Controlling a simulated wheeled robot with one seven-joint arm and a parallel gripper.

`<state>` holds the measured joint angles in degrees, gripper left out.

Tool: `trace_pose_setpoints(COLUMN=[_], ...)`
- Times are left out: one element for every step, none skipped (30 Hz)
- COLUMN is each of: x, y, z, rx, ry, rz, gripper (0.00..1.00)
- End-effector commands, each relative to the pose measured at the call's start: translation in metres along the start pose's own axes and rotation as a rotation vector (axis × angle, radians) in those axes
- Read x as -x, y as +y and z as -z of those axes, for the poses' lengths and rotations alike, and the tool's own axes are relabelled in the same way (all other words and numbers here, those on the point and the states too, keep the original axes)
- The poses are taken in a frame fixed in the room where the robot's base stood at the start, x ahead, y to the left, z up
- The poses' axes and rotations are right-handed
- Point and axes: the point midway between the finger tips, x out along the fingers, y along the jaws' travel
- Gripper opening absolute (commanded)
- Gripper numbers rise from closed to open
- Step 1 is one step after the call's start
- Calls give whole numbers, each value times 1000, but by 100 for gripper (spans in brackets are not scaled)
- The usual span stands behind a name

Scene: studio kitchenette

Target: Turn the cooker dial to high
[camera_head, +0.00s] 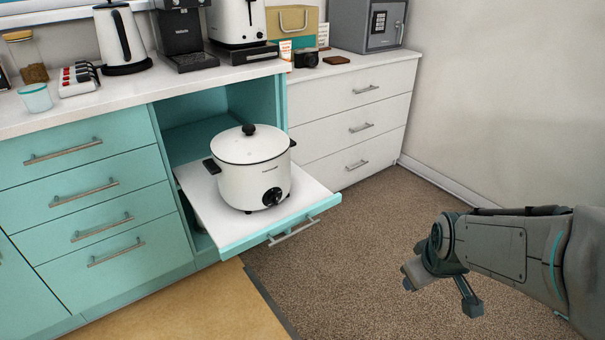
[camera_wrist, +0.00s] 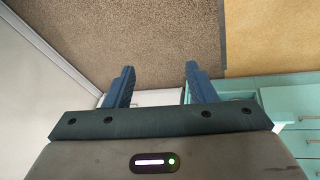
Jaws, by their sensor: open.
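The white cooker (camera_head: 252,178) stands upright on a pulled-out shelf (camera_head: 222,222) of the teal cabinet, with its lid on. Its black dial (camera_head: 272,196) is low on the front, facing the room; its setting is too small to read. My gripper (camera_head: 438,290) is at the right, over the carpet, well apart from the cooker. It is open and empty. In the wrist view my two blue fingers (camera_wrist: 160,84) are spread with nothing between them. The cooker does not show in the wrist view.
The shelf's front edge has a metal handle (camera_head: 293,232). White drawers (camera_head: 350,120) stand behind and right of it. The counter (camera_head: 130,92) holds a kettle (camera_head: 121,38), a coffee machine (camera_head: 182,35) and a toaster (camera_head: 238,22). The carpet (camera_head: 375,230) between my gripper and the shelf is clear.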

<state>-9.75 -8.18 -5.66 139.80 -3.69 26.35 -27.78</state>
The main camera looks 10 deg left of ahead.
Motion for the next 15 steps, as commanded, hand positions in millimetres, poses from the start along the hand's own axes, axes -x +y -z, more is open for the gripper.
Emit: trace_pose_setpoints(x=[-18, -26, -37, -45, -52, -62, -69, -76, -84, -90, -96, -103, -108, -113, -119], y=[6, 10, 15, 18, 20, 22, 22, 22, 21, 19, 17, 13, 9, 5, -2], z=[18, 28, 42, 53, 64, 79, 90, 101, 115, 126, 136, 150, 160, 169, 181], rx=[126, 206, 313, 393, 475, 585, 669, 754, 865, 949, 1034, 1147, 1231, 1314, 1425], ry=[43, 73, 110, 137, 164, 198, 222, 244, 273, 294, 314, 340, 357, 373, 394], rz=[-29, -53, -88, -116, -146, -188, -222, -258, -308, -347, -389, -448, -493, -541, -608], gripper=[51, 51, 51, 51, 51, 51, 51, 51, 51, 51, 51, 51, 51, 51, 51])
